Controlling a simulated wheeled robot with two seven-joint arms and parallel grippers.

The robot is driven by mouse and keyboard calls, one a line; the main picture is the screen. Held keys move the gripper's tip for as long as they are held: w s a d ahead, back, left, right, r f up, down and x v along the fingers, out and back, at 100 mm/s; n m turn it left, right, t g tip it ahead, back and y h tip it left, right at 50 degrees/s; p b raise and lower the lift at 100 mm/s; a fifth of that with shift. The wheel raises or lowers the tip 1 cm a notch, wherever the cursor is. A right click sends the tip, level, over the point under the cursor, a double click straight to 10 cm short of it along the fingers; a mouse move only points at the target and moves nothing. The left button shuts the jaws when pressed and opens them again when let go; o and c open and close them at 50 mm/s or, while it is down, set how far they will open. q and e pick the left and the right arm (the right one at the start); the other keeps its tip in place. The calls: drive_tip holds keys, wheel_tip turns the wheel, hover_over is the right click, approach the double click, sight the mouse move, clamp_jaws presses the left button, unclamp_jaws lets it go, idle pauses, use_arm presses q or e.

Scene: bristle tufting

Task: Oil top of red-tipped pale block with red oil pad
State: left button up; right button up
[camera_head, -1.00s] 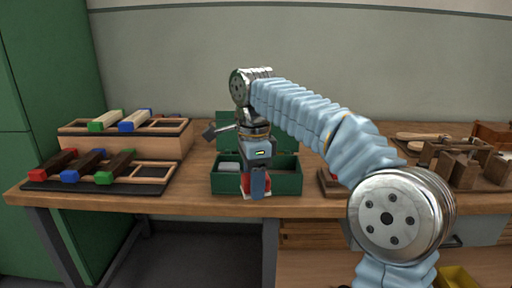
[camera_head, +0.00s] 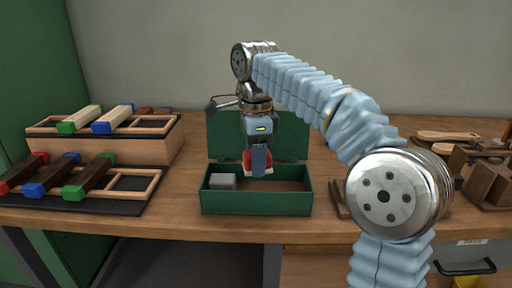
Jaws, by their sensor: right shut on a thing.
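My right gripper (camera_head: 258,166) is shut on a red thing with a pale underside, which looks like the red oil pad (camera_head: 247,161). It points down over the open green box (camera_head: 256,202), and I cannot tell whether the pad touches the floor of the box. The fingers hide part of the pad. I cannot make out a red-tipped pale block; the pale blocks in view have a green tip (camera_head: 66,127) and a blue tip (camera_head: 101,127). My left gripper is not in view.
A grey block (camera_head: 222,181) lies in the box's left part. The raised wooden rack (camera_head: 150,150) and a low dark tray (camera_head: 128,208) with dark, colour-tipped blocks stand at left. Wooden items (camera_head: 487,185) stand at right. My right arm hides the bench's middle right.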

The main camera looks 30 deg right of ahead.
drive_tip(key=shift+f, duration=0.5)
wheel_tip(320, 180, down, 4)
drive_tip(key=shift+f+b, duration=0.1)
drive_tip(key=shift+b, duration=1.05)
drive_tip(key=shift+f+b, duration=0.35)
drive_tip(key=shift+f+b, duration=0.3)
drive_tip(key=shift+f, duration=0.15)
drive_tip(key=shift+f, duration=0.1)
idle(0.7)
